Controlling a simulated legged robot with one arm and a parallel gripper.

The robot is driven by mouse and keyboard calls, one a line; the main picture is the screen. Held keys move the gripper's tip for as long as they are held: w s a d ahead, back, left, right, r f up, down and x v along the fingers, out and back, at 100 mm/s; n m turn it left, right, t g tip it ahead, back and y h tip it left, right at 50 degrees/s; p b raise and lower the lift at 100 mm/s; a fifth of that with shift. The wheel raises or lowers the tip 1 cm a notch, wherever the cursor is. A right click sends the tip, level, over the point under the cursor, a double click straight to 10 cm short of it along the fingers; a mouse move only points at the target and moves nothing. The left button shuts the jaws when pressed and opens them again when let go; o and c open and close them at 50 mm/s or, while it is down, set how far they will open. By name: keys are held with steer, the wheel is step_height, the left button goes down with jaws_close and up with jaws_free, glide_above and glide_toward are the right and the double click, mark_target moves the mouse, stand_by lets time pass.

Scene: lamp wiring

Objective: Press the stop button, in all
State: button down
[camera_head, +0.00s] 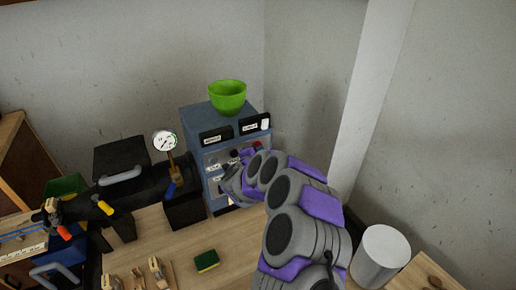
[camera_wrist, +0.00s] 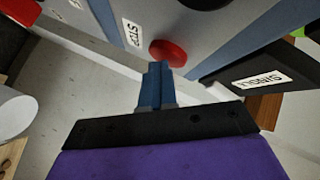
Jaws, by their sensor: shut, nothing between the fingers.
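The red stop button (camera_wrist: 168,52) is a round cap on a grey panel in the wrist view, beside a white label (camera_wrist: 131,32) that seems to read STOP. My gripper (camera_wrist: 154,68) is shut and empty. Its blue fingertips lie just at the lower edge of the red cap in the picture; I cannot tell whether they touch it. In the head view the panel is the front of a blue-grey control box (camera_head: 193,122), and my arm reaches in from the lower right and hides part of it.
A green bowl (camera_head: 228,97) stands on the box. A black sign plate (camera_wrist: 247,78) juts out right of my fingers in the wrist view. A pressure gauge (camera_head: 164,140), a sponge (camera_head: 206,261) and a white cylinder (camera_head: 379,256) are around the wooden table.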

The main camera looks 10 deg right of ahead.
steer(key=shift+a+r, duration=0.1)
steer(key=shift+r, duration=0.05)
steer(key=shift+s, duration=0.8)
steer(key=shift+s+d+f, duration=0.1)
steer(key=shift+d+f, duration=0.1)
steer(key=shift+d, duration=0.05)
steer(key=shift+s+d+b, duration=0.2)
steer(key=shift+s+d, duration=0.05)
steer(key=shift+s, duration=0.55)
steer(key=shift+s+d+b, duration=0.2)
steer(key=shift+s+d, duration=0.1)
steer(key=shift+s, duration=0.45)
steer(key=shift+s+d+b, duration=0.2)
steer(key=shift+s+d, duration=0.05)
steer(key=shift+s, duration=0.55)
